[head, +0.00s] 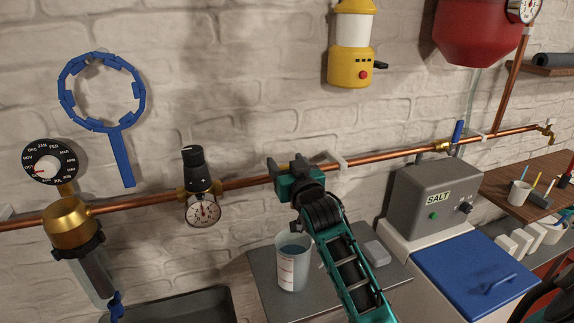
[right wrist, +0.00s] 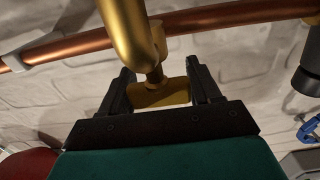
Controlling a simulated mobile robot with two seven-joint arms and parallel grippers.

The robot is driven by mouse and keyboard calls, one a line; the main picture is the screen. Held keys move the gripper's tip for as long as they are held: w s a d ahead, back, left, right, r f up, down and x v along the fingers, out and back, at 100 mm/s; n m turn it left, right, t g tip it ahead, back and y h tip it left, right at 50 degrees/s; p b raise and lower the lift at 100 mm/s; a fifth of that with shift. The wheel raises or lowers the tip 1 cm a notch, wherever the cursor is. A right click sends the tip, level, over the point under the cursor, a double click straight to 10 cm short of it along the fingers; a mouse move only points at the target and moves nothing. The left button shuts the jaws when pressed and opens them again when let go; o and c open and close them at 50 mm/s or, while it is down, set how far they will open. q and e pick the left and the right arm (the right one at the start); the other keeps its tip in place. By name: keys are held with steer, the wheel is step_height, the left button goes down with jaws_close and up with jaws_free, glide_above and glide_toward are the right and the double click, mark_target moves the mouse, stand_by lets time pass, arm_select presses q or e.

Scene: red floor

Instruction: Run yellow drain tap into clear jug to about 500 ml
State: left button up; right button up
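The clear jug (head: 288,272) stands upright on a grey slab (head: 262,285) below the copper pipe; bluish liquid shows in it, but I cannot read the level against its marks. My right gripper (head: 292,172) is raised at the pipe, above the jug, and hides the drain tap in the head view. My left gripper is not in view.
A copper pipe (head: 245,184) runs along the brick wall, with a pressure gauge (head: 203,211) to the left. A grey SALT unit (head: 435,205) and a blue lid (head: 475,272) stand right of the jug. A small grey block (head: 376,253) lies on the slab.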

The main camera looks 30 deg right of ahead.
steer(key=o, duration=0.4)
steer(key=shift+c, duration=0.2)
steer(key=shift+s, duration=0.1)
steer(key=v, duration=1.2)
steer(key=shift+s+b, duration=0.3)
steer(key=shift+s, duration=0.05)
steer(key=shift+a, duration=0.15)
steer(key=s+a+f+n+g+y, duration=0.1)
steer(key=s+a+f, duration=0.3)
steer(key=f, duration=0.5)
steer(key=s+a+f+n+g+y, duration=0.2)
steer(key=s+a+f, duration=0.3)
steer(key=f, duration=0.4)
steer(key=s+a+f+n+g+y, duration=0.2)
steer(key=s+a+f, duration=0.3)
steer(key=f, duration=0.4)
steer(key=shift+s+a+f+g+y, duration=0.25)
steer(key=shift+s+g+y, duration=0.1)
steer(key=shift+g+y, duration=0.45)
